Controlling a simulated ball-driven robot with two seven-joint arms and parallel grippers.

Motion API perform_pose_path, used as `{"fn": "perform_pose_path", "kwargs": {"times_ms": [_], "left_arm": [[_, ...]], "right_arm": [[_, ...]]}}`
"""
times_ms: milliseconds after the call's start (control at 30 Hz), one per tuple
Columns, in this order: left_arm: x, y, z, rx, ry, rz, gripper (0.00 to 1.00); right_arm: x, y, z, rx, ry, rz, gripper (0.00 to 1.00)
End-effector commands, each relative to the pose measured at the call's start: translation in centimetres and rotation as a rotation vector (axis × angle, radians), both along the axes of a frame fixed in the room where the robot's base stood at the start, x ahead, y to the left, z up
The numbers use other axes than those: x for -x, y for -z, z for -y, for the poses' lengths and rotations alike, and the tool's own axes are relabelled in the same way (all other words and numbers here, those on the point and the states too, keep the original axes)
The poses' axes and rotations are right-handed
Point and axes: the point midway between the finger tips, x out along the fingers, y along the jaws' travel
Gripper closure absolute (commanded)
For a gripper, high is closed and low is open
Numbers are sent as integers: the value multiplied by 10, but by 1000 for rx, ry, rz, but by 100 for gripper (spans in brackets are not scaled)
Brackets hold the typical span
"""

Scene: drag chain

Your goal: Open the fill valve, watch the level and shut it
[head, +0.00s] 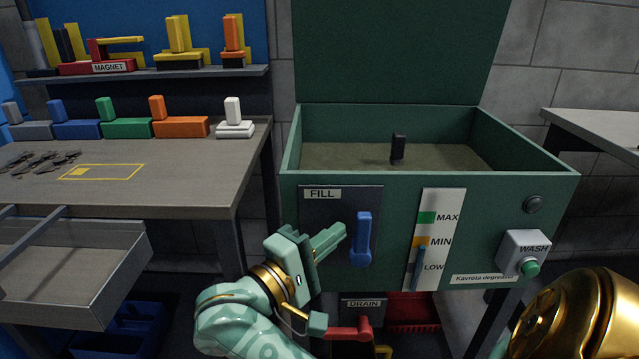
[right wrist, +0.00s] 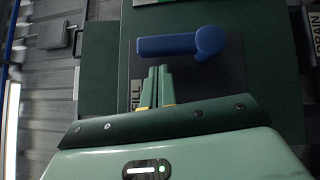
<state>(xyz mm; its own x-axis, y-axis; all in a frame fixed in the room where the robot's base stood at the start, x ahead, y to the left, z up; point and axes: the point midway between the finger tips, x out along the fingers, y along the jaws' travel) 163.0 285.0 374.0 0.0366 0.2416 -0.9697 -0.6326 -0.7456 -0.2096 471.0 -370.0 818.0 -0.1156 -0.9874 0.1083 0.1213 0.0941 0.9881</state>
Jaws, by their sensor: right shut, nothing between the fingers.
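The blue fill valve handle (head: 362,238) hangs upright on the dark FILL plate (head: 322,215) on the green tank's front. My right gripper (head: 335,236) is shut and empty just left of the handle. In the right wrist view the shut fingers (right wrist: 157,76) point at the side of the blue handle (right wrist: 168,45), with a small gap. The white level gauge (head: 431,230) carries a green MAX mark, an orange MIN mark and LOW. Its blue-grey column (head: 420,268) tops out around the lower part of the orange MIN mark. My left gripper is not in view.
The open green tank (head: 430,185) has a dark upright piece (head: 398,148) inside. Below is a red DRAIN handle (head: 350,331); right is a green WASH button (head: 530,268). A workbench (head: 180,190) with coloured blocks stands left. A blue crate (head: 120,330) lies under it.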

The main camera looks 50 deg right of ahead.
Motion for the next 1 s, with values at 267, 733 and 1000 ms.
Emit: {"fn": "perform_pose_path", "kwargs": {"times_ms": [267,733,1000], "left_arm": [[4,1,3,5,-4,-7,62],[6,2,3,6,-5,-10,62],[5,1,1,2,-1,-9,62]], "right_arm": [[7,-7,6,-43,1,58,100],[11,-10,8,-42,1,55,100],[11,-10,8,-41,2,55,100]]}}
